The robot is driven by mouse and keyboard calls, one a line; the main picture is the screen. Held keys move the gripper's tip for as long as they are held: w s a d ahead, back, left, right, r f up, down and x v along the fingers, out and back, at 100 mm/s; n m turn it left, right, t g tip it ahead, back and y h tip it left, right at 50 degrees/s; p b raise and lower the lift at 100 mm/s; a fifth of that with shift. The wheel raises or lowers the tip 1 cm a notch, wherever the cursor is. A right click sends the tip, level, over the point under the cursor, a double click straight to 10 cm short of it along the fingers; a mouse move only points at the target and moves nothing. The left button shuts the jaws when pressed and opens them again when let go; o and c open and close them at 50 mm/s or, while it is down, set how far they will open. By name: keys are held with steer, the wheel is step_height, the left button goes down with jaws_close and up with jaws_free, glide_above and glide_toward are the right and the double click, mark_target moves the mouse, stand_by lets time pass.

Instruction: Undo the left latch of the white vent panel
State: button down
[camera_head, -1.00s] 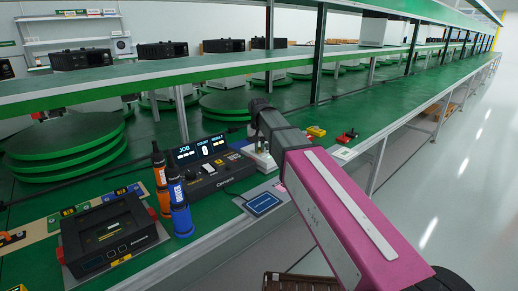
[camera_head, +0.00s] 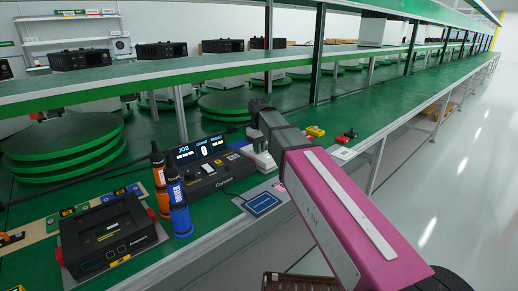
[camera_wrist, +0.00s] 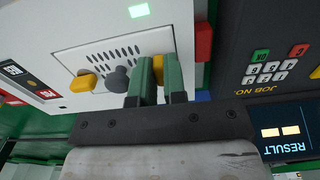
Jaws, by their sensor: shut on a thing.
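The white vent panel (camera_wrist: 102,62) shows close up in the wrist view, which is upside down by its lettering. It has rows of dark slots and a grey knob (camera_wrist: 117,80). One yellow latch (camera_wrist: 85,82) sits at its picture-left end, clear of my gripper. The other yellow latch (camera_wrist: 158,66), at the picture-right end, is between the green fingers of my gripper (camera_wrist: 160,80), which is shut on it. The fingers hide part of this latch. In the head view my gripper (camera_head: 261,145) is down at the small white unit (camera_head: 265,164), and the latches cannot be made out.
A black control console (camera_head: 217,175) with a lit display stands just left of the white unit. An orange bottle (camera_head: 161,180) and a blue bottle (camera_head: 179,208) stand further left, by a black device (camera_head: 108,235). A red block (camera_wrist: 204,42) is close beside my fingers.

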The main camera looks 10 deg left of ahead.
stand_by(0.4)
steer(key=c, duration=1.2)
jaws_free()
steer(key=shift+o, duration=0.2)
step_height(320, 180, up, 11)
steer(key=shift+f, duration=0.1)
